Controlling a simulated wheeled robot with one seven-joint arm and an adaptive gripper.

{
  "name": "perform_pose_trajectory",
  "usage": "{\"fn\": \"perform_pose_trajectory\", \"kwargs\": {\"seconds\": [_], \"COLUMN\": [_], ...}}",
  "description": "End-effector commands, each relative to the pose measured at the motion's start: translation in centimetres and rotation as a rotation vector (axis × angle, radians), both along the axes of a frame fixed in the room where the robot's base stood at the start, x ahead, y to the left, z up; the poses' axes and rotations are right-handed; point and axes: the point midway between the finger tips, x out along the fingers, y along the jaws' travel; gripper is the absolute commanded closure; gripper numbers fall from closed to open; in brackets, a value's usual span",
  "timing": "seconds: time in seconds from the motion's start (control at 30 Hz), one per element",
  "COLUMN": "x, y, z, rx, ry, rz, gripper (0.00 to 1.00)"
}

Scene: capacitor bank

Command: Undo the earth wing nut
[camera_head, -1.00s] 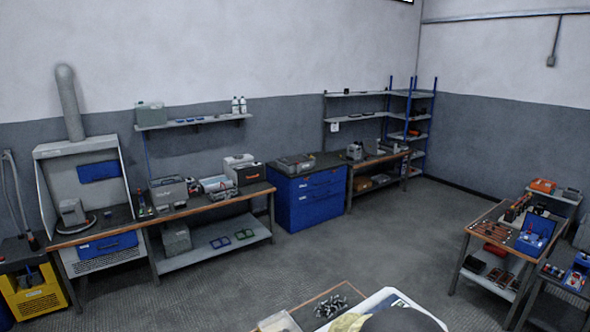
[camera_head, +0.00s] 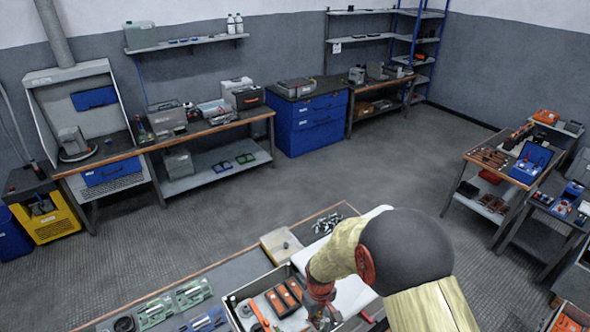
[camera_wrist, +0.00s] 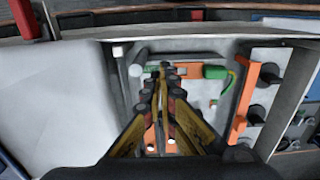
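My gripper (camera_wrist: 162,82) points into an open grey enclosure (camera_wrist: 117,75) in the wrist view. Its yellow-and-black fingers run close together with a narrow gap between them. Their tips lie over a small cluster of green, orange and grey parts, and contact cannot be told. A green block (camera_wrist: 215,72) with a green-yellow wire (camera_wrist: 229,84) sits right of the tips. I cannot make out the wing nut; the fingers may hide it. In the head view the enclosure (camera_head: 229,303) stands on the near bench, partly hidden by my arm.
An orange bar (camera_wrist: 241,105) with black knobs stands right of the fingers. A pale flat panel (camera_wrist: 50,100) lies to the left.

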Motion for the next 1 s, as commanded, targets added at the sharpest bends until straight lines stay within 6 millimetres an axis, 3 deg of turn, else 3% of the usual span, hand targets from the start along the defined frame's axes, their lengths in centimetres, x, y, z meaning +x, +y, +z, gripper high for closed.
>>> {"fn": "perform_pose_trajectory", "kwargs": {"seconds": [1.0], "x": [-0.16], "y": [-0.90], "z": [0.74], "rx": [0.000], "ry": [-0.001], "rz": [-0.001], "gripper": [1.00]}}
